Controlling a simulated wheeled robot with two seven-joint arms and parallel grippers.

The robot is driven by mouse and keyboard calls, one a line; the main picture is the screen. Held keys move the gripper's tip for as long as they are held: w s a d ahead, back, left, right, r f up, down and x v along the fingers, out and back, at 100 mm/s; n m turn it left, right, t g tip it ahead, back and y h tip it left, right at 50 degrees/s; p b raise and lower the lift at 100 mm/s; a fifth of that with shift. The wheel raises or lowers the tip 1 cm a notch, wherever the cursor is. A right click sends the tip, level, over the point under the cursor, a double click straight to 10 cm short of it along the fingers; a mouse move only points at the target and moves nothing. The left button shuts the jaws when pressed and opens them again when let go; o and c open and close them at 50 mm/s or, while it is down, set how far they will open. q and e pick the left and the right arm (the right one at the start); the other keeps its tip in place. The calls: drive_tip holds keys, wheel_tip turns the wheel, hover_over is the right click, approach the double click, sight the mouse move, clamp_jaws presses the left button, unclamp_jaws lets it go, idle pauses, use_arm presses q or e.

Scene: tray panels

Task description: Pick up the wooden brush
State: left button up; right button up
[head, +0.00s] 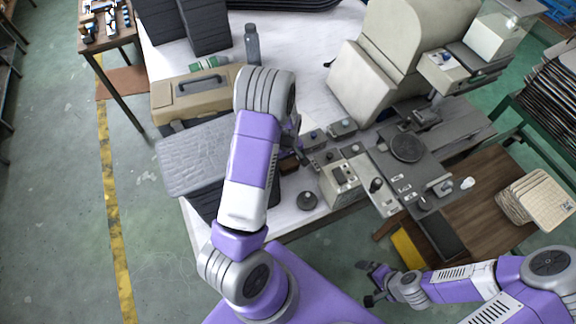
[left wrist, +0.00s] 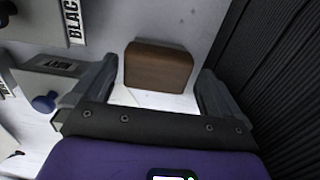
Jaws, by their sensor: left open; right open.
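The wooden brush appears in the left wrist view as a brown block (left wrist: 158,67) with rounded corners, lying on the pale table top. Its bristles do not show. In the head view a small part of it (head: 289,164) shows beside my left arm, which hides the rest. My left gripper (left wrist: 156,82) is open and empty, with one finger on each side of the brush's near end in the picture; contact cannot be told. In the head view this gripper (head: 296,152) is mostly hidden behind its arm. My right gripper (head: 370,284) is open and empty, low over the floor.
Control boxes with knobs (head: 340,182) stand right of the brush. A dark ribbed block (left wrist: 285,75) is close to the right finger in the left wrist view.

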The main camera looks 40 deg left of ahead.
sight(288, 163)
use_arm(q)
drive_tip(key=f, duration=0.3)
drive_tip(key=shift+d+f, duration=0.2)
drive_tip(key=shift+d, duration=0.05)
drive_tip(key=shift+c, duration=0.2)
drive_tip(key=c, duration=0.9)
drive_tip(key=shift+o, duration=0.2)
drive_tip(key=shift+r, duration=0.1)
wheel_tip(288, 163, up, 28)
drive_tip(key=p, duration=0.4)
